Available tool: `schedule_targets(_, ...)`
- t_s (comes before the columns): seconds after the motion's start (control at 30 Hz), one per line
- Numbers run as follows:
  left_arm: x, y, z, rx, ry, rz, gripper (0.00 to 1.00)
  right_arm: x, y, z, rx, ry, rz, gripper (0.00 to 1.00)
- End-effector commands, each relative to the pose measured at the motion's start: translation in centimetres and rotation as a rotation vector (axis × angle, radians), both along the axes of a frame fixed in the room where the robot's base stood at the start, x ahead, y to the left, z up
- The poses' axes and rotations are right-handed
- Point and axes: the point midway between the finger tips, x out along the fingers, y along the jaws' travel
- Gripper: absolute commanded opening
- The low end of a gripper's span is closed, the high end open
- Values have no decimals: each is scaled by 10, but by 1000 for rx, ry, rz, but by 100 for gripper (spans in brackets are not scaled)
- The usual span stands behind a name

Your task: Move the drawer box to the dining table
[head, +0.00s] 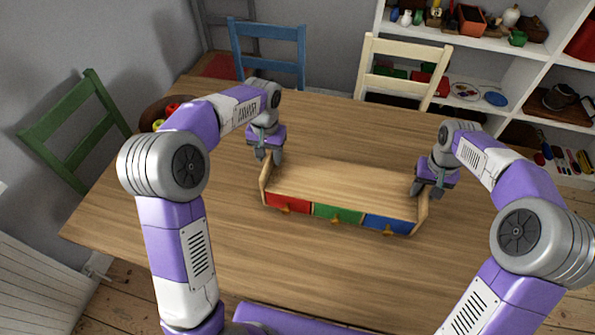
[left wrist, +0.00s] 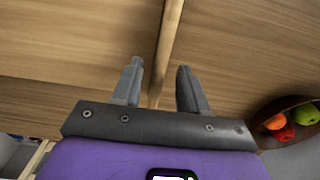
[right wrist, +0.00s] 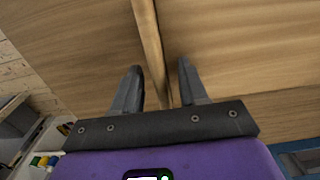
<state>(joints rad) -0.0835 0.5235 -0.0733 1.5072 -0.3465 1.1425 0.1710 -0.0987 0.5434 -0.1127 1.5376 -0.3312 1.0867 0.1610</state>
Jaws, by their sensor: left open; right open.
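The drawer box (head: 345,190) is a wooden box with red, green and blue drawer fronts. It rests on the dining table (head: 270,255), near its middle, with the drawers facing me. My left gripper (head: 267,158) is at the box's left end panel, open, with the panel's edge between its fingers in the left wrist view (left wrist: 158,85). My right gripper (head: 422,190) is at the right end panel, open, with that panel's edge running between its fingers in the right wrist view (right wrist: 158,85). Whether the fingers touch the panels cannot be told.
A fruit bowl (head: 150,112) stands at the table's far left, partly behind my left arm. A green chair (head: 75,125), a blue chair (head: 268,50) and a cream chair (head: 402,70) surround the table. White shelves (head: 482,60) stand behind. The table's front part is clear.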

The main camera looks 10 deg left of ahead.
Motion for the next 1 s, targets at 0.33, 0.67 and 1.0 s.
schedule_targets(0.33, 1, -1, 74, -2, -4, -2, 43, 0, 0, 0, 0, 0, 0, 43)
schedule_targets(0.67, 0, 0, 106, -1, 0, -1, 43, 0, 0, 3, 0, -1, 0, 43)
schedule_targets(1.0, 0, 0, 106, -1, 1, -1, 43, 1, 1, 63, 0, -6, 1, 43)
